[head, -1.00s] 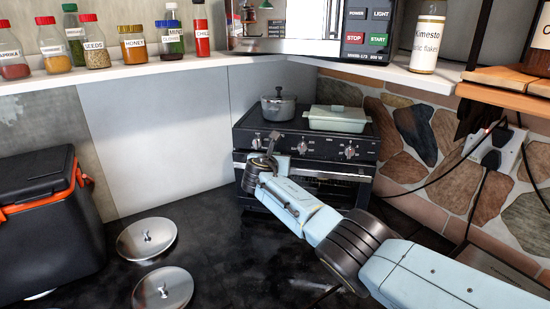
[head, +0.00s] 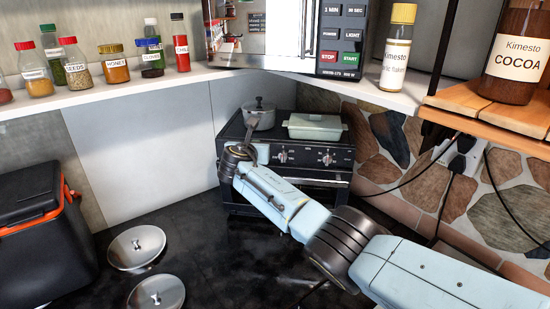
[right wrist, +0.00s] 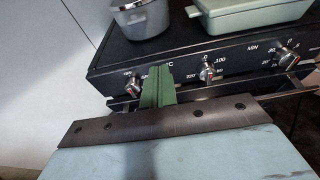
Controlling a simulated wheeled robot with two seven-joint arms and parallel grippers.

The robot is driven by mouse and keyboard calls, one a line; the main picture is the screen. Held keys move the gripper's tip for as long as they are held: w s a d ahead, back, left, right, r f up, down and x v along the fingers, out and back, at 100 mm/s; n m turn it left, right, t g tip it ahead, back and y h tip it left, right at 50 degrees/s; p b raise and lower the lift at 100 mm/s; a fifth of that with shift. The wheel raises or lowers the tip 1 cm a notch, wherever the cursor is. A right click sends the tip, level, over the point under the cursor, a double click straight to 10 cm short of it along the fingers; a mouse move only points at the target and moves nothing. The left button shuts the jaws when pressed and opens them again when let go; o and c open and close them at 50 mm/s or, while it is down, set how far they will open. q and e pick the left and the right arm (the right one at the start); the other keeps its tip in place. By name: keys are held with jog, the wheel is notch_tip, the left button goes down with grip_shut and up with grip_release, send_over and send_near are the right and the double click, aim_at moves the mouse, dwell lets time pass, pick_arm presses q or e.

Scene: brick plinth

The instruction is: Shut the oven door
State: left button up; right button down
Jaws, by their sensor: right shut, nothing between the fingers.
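The black oven (head: 341,156) stands in the back corner, with knobs along its upper front. Its door (head: 322,195) is below the knob panel, with a bar handle (head: 312,182) across its top. My right arm covers the door's left and middle parts. I cannot tell whether the door is fully shut or slightly ajar. My right gripper (head: 252,128) is at the oven's upper left front, below the pot. In the right wrist view its green fingers (right wrist: 158,84) are together and empty, in front of the knob panel beside the left knob. My left gripper is out of view.
A grey pot (head: 262,113) and a pale green lidded dish (head: 315,127) stand on the oven. A shelf with jars and a microwave (head: 342,40) overhangs it. Two metal lids (head: 136,246) and a black-orange cooler (head: 40,235) are at left. Cables hang at right.

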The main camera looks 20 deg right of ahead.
jog(key=s+d+f+b, duration=0.3)
jog(key=f+b, duration=0.2)
jog(key=f, duration=0.2)
jog(key=t+h+b, duration=0.2)
jog(key=t+b, duration=0.1)
jog(key=b, duration=0.7)
send_near(314, 181)
jog(key=b+x, duration=0.1)
jog(key=x, duration=0.5)
jog(key=shift+w+d, duration=0.2)
jog(key=shift+w, duration=0.15)
